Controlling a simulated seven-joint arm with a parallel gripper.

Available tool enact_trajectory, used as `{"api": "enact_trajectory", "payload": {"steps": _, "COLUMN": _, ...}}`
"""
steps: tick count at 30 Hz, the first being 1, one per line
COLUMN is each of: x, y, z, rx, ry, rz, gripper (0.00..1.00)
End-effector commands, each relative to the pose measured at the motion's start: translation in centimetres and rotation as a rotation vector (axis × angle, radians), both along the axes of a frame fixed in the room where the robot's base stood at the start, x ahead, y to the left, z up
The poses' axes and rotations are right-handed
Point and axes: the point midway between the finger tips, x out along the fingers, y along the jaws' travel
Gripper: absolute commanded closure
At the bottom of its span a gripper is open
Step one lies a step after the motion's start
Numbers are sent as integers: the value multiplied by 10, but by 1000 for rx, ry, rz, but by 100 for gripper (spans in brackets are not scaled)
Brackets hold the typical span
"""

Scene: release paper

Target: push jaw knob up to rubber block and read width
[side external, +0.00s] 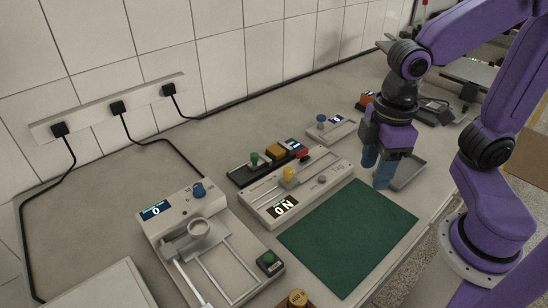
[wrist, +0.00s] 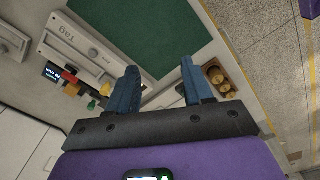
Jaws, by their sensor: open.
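A light grey slide gauge (side external: 247,212) lies behind the green mat, with a yellow knob (side external: 288,173) upright on its rail, probably the jaw knob. Its dark display (side external: 283,208) shows large white characters. A black rack (side external: 240,178) behind it carries a green knob (side external: 254,158), an orange block (side external: 275,151) and a red block (side external: 302,152). I cannot tell which piece is the rubber block. My gripper (side external: 382,172) is open and empty, pointing down near a shallow grey tray (side external: 410,174), right of the gauge. Its blue fingers (wrist: 158,88) stand apart in the wrist view.
A green mat (side external: 348,235) lies bare in front of the gauge. A device with a blue knob (side external: 198,190) and a display reading 0 stands at left. A smaller blue-knobbed unit (side external: 330,130) is behind. Brass weights (wrist: 217,78) sit right of my fingers in the wrist view.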

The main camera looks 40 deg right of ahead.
Motion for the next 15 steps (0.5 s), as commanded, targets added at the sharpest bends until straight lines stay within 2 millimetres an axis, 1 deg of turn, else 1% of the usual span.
{"api": "enact_trajectory", "payload": {"steps": 1, "x": 22, "y": 12, "z": 5, "rx": -3, "ry": 2, "rz": -36, "gripper": 49}}
{"api": "enact_trajectory", "payload": {"steps": 5, "x": 74, "y": 35, "z": 14, "rx": -7, "ry": 4, "rz": -115, "gripper": 49}}
{"api": "enact_trajectory", "payload": {"steps": 6, "x": 90, "y": 40, "z": 17, "rx": -9, "ry": 5, "rz": -140, "gripper": 49}}
{"api": "enact_trajectory", "payload": {"steps": 8, "x": 115, "y": 47, "z": 19, "rx": -10, "ry": 7, "rz": -177, "gripper": 49}}
{"api": "enact_trajectory", "payload": {"steps": 9, "x": 132, "y": 51, "z": 20, "rx": -11, "ry": 7, "rz": -201, "gripper": 49}}
{"api": "enact_trajectory", "payload": {"steps": 10, "x": 144, "y": 53, "z": 21, "rx": -12, "ry": 9, "rz": -219, "gripper": 49}}
{"api": "enact_trajectory", "payload": {"steps": 12, "x": 174, "y": 56, "z": 21, "rx": -14, "ry": 10, "rz": -261, "gripper": 49}}
{"api": "enact_trajectory", "payload": {"steps": 14, "x": 200, "y": 57, "z": 21, "rx": -14, "ry": 12, "rz": -298, "gripper": 49}}
{"api": "enact_trajectory", "payload": {"steps": 15, "x": 216, "y": 57, "z": 21, "rx": -16, "ry": 14, "rz": -323, "gripper": 49}}
